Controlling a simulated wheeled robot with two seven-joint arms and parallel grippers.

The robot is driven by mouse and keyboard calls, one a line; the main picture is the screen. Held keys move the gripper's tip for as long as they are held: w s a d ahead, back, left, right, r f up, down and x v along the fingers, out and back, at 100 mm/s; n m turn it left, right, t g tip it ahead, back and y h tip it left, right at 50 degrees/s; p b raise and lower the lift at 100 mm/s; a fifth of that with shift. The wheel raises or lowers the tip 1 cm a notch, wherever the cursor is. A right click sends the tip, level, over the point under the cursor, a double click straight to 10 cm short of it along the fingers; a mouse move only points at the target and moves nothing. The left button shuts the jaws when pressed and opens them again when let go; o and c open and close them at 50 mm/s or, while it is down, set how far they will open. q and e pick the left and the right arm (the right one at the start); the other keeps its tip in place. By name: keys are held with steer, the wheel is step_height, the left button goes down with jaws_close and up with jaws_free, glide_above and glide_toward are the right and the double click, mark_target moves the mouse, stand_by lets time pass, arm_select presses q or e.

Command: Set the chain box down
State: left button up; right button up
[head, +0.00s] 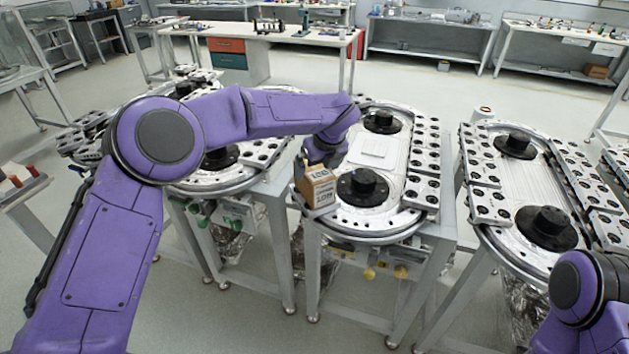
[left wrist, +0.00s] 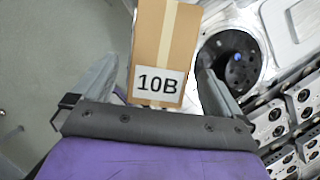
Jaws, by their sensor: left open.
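The chain box (head: 318,188) is a small brown carton with printed labels. In the head view it is at the front left edge of the middle ring track (head: 355,224), beside a black hub. My left gripper (left wrist: 160,85) is open, with one finger on each side of the box and a visible gap on both sides. In the head view my left gripper (head: 325,155) is right above the box, its fingers mostly hidden. My right gripper is out of frame.
Black hubs (head: 362,187) and silver carriages (head: 421,190) crowd the middle track. Another ring track (head: 540,185) stands to the right, and one stands to the left, partly behind my arm. Workbenches (head: 430,35) line the back. Open floor lies between.

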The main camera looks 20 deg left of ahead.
arm_select(q)
steer(key=v, duration=0.5)
steer(key=shift+s+r+b, duration=0.1)
steer(key=shift+r+b, duration=0.2)
steer(key=shift+b, duration=0.1)
stand_by(0.8)
